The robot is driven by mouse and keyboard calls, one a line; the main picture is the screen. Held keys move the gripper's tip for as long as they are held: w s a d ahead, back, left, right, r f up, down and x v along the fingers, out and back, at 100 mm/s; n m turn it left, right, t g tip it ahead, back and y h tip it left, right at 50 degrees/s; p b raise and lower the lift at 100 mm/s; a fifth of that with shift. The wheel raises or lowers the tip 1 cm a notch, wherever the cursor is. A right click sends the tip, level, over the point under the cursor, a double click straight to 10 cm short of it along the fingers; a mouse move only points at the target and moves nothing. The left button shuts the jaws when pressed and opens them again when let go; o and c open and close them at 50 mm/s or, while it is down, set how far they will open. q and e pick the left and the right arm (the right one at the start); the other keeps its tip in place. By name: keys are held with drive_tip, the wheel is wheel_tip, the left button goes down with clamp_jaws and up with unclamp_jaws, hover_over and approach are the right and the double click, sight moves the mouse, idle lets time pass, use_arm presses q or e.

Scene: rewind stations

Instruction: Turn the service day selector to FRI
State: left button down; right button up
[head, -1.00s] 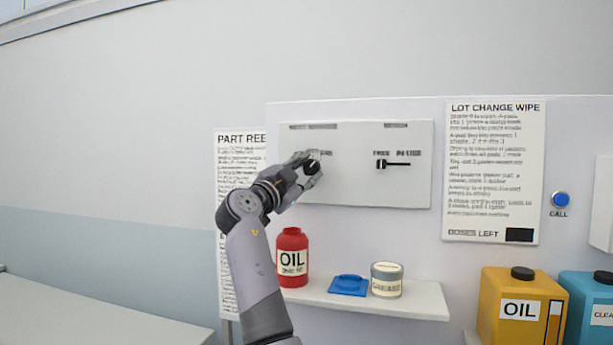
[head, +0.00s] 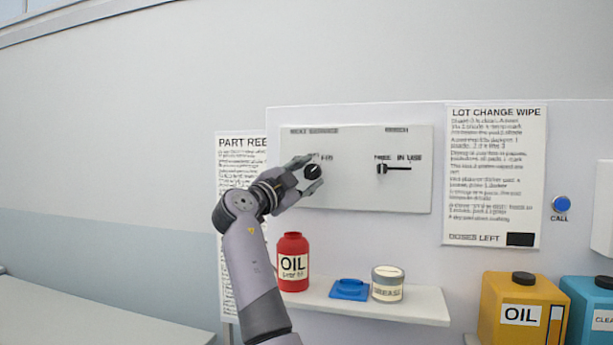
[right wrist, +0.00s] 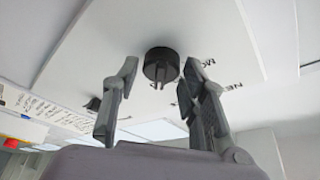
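The service day selector is a round black knob (head: 313,171) on the left half of a white panel (head: 350,195). It also shows in the right wrist view (right wrist: 160,64). The lettering beside it is small and blurred, and I cannot read which day it points to. My right gripper (head: 311,174) is at the knob, with one finger above left and one below right in the head view. In the right wrist view the gripper (right wrist: 162,72) has its fingers spread either side of the knob, with gaps showing, and holds nothing. My left gripper is out of view.
Below is a shelf (head: 420,305) with a red oil bottle (head: 292,262), a blue item (head: 349,289) and a grease tin (head: 387,283). Posters flank the panel. A blue call button (head: 562,204) is at right.

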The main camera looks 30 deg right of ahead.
drive_tip(key=shift+o, duration=1)
drive_tip(key=shift+a, duration=0.15)
drive_tip(key=v, duration=1.1)
drive_tip(key=shift+s+a+f, duration=0.2)
drive_tip(key=shift+a, duration=0.1)
